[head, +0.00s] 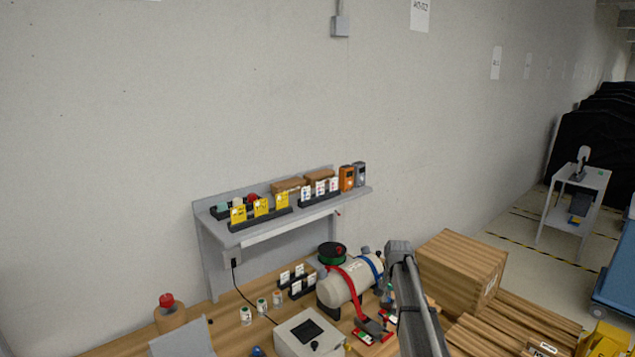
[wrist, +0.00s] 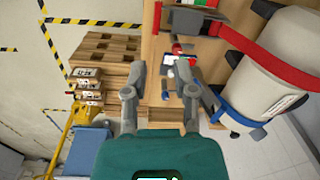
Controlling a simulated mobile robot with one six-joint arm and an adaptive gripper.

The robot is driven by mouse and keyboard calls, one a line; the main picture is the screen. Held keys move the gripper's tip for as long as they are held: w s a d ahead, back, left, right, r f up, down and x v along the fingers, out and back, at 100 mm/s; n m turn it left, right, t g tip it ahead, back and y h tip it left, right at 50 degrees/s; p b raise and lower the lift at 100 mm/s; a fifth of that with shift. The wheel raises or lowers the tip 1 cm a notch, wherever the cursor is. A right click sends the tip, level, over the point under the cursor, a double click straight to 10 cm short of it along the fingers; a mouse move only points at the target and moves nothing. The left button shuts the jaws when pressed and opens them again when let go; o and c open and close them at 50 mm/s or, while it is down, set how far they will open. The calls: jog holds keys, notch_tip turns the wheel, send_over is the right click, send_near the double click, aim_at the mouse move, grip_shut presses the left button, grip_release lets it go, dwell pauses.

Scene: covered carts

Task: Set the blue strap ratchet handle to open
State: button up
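A grey tank (head: 338,289) lies on the wooden bench with a red strap (head: 346,281) and a blue strap (head: 374,266) around it. In the wrist view the tank (wrist: 262,90) is at the right, with the blue strap (wrist: 280,107) across its nearer part and the red strap (wrist: 262,52) farther up. The blue strap's lower end runs behind the right finger; its ratchet handle cannot be made out clearly. My gripper (wrist: 163,78) is open and empty, left of the tank and apart from the blue strap. In the head view my arm hides the area beside the strap.
The red strap's dark ratchet (wrist: 195,20) juts out at the top of the wrist view. Small red and white items lie on the bench between my fingers. A large wooden box (head: 462,262) stands right of my arm. A grey control box (head: 309,335) stands in front of the tank.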

jog(key=s+a+f+n+b, duration=0.2)
jog(key=s+f+b, duration=0.1)
jog(key=s, duration=0.7)
jog(key=s+a+f+n+b, duration=0.2)
jog(key=s+f+n+b, duration=0.1)
jog(key=s, duration=0.7)
jog(key=s+a+f+n+b, duration=0.2)
jog(key=s+f+b, duration=0.1)
jog(key=s, duration=0.7)
jog(key=shift+s+a+f+n, duration=0.2)
jog(key=shift+s+a+n, duration=0.1)
jog(key=shift+n, duration=0.1)
